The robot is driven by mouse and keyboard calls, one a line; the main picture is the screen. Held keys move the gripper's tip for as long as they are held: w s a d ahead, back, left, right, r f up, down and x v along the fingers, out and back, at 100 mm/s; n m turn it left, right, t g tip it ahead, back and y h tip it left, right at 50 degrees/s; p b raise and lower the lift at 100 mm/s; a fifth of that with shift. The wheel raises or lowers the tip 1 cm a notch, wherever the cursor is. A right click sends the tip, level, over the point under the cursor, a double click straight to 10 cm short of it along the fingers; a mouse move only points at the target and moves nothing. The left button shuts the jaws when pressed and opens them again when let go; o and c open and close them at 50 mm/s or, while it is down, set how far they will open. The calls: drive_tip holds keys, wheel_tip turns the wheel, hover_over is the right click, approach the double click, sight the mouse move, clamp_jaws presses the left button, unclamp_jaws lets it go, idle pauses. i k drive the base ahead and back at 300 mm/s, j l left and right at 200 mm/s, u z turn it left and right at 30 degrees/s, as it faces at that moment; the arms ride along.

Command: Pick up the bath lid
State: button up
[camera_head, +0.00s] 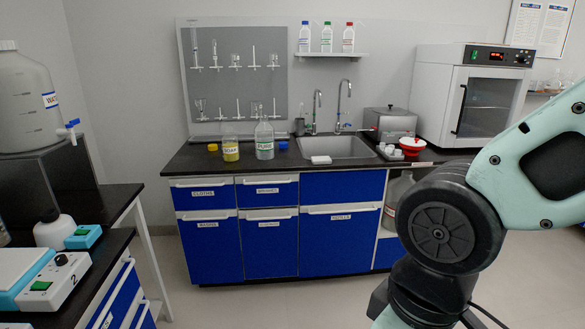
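The bath is a grey steel box (390,124) on the dark counter, right of the sink. What looks like its lid (389,112) is a flat steel cover with a small dark knob on top, and it appears to rest closed on the box. My gripper is out of the picture. Only links of my arm show at the right and lower right, in front of the counter's right end.
A red and white item (413,145) stands in front of the bath. A white oven (474,95) stands close on its right. The sink (335,147) with tall taps is on its left. A side bench (122,200) stands at left; the floor between is clear.

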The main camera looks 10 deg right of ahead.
sight(390, 111)
drive_tip(key=i+z, duration=0.2)
drive_tip(key=i, duration=0.4)
drive_tip(key=i+j+z, duration=0.2)
drive_tip(key=i, duration=0.4)
drive_tip(key=i+j+z, duration=0.2)
drive_tip(key=i, duration=0.4)
drive_tip(key=i+l+z, duration=0.1)
drive_tip(key=i+l, duration=0.15)
drive_tip(key=i, duration=0.35)
drive_tip(key=i+l+z, duration=0.15)
drive_tip(key=i, duration=0.45)
drive_tip(key=i+l+u, duration=0.5)
drive_tip(key=i+l, duration=0.2)
drive_tip(key=i, duration=0.1)
